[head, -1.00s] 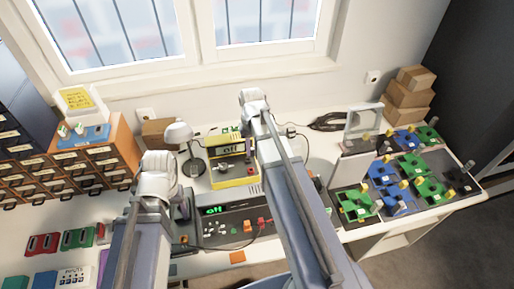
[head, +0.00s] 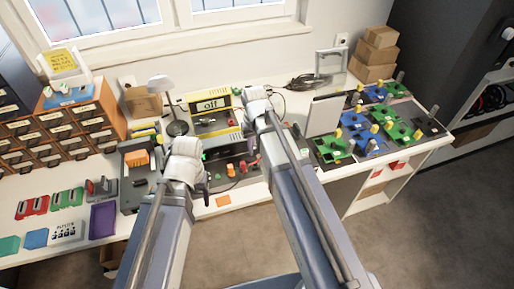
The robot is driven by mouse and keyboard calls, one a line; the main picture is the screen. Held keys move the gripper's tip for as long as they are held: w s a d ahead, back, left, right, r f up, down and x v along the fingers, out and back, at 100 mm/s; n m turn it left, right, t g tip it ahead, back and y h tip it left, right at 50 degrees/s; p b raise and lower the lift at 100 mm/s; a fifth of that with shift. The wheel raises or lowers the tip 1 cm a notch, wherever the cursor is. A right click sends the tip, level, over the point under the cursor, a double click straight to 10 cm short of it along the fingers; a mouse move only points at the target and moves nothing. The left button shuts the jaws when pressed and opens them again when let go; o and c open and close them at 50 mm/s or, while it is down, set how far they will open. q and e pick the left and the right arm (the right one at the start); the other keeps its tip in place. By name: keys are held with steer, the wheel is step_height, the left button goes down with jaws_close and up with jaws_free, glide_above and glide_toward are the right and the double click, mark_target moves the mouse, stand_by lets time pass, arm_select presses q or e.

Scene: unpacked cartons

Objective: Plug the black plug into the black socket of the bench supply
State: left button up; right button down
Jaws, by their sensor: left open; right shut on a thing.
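The bench supply (head: 226,170) is a dark grey box with a green display, mostly hidden behind my arms. Red plugs or terminals show on its front; I cannot make out the black socket. My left gripper (head: 207,181) is over the left part of the supply; only a dark bit of its fingers shows beside the wrist, and it is open. My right gripper (head: 249,138) is above the supply's right part, mostly hidden by its own wrist. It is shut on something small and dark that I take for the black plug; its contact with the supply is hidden.
A yellow instrument (head: 213,107) reading "off" stands behind the supply. A lamp (head: 168,105) and a grey device with an orange part (head: 138,158) are to the left. Green and blue boards (head: 371,142) fill the right side.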

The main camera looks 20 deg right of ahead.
steer(key=shift+f+b, duration=2.8)
steer(key=shift+f+b, duration=0.7)
stand_by(0.3)
steer(key=c, duration=0.7)
jaws_free()
steer(key=shift+r, duration=0.15)
step_height(320, 180, up, 8)
steer(key=p, duration=0.8)
